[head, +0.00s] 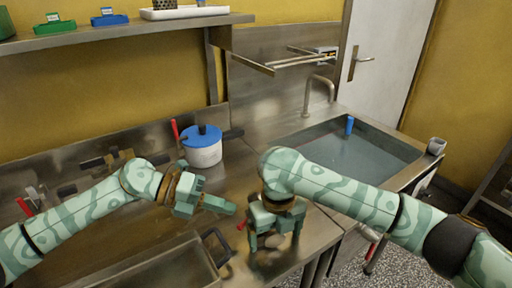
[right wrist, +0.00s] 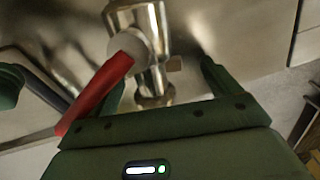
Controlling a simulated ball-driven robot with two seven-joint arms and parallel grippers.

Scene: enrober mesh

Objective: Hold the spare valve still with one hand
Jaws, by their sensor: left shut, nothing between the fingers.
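The spare valve, metal with a red lever, shows in the right wrist view (right wrist: 150,50) on the steel worktop. In the head view only its red lever (head: 241,225) shows clearly; my right gripper hides most of the body. My right gripper (head: 275,240) points down over the valve, fingers apart on either side of it. In the right wrist view a gap shows between the valve and the right-hand finger (right wrist: 212,78); the other finger is partly hidden behind the lever. My left gripper (head: 230,208) is shut and empty, just left of the valve.
A blue-lidded white pot (head: 203,150) stands behind my left gripper. A steel tray with a dark handle (head: 216,246) lies at the front left. A sink (head: 345,150) with a blue object (head: 349,125) is at the back right. The worktop's front edge is close to the valve.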

